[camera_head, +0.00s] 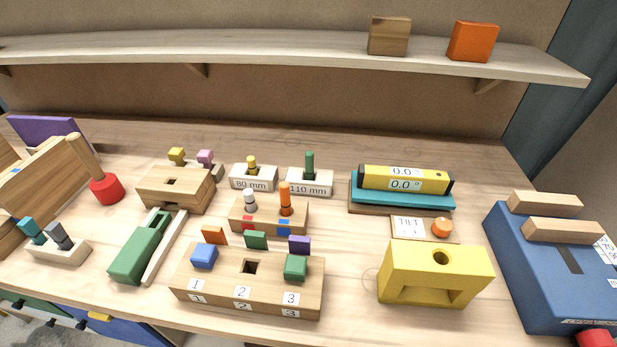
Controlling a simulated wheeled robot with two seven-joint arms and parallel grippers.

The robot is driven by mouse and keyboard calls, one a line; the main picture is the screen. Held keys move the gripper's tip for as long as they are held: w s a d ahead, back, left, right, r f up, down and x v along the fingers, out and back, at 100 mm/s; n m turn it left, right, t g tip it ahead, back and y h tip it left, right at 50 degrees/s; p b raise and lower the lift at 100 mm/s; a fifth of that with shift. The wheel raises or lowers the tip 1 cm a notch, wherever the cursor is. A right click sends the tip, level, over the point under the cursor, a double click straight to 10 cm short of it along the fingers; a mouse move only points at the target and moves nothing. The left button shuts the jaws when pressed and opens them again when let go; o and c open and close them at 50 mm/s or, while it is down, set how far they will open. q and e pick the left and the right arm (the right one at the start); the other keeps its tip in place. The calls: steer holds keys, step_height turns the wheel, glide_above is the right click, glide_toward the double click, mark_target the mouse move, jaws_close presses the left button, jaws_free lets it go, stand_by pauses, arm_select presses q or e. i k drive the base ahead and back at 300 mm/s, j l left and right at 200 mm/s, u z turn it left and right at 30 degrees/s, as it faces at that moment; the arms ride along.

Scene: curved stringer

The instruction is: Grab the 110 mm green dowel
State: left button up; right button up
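The green dowel (310,165) stands upright in a white holder block (310,188) labelled "110 mm", near the middle of the table toward the back. Its lower end is hidden inside the block. A white block (252,184) labelled "80 mm" stands just left of it, with a short yellow dowel (252,164) upright in it. Neither of my grippers shows in the head view.
A wooden block (240,215) with an orange peg (285,200) and a grey peg stands in front of the holders. A yellow level on a teal block (402,200) lies to the right. A shelf (270,52) overhangs the back.

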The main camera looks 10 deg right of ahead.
mark_target(308, 156)
steer(key=k+z, duration=0.45)
steer(key=k+l+z, duration=0.2)
steer(key=z, duration=0.25)
steer(key=k+l+z, duration=0.45)
steer(key=i+j, duration=0.1)
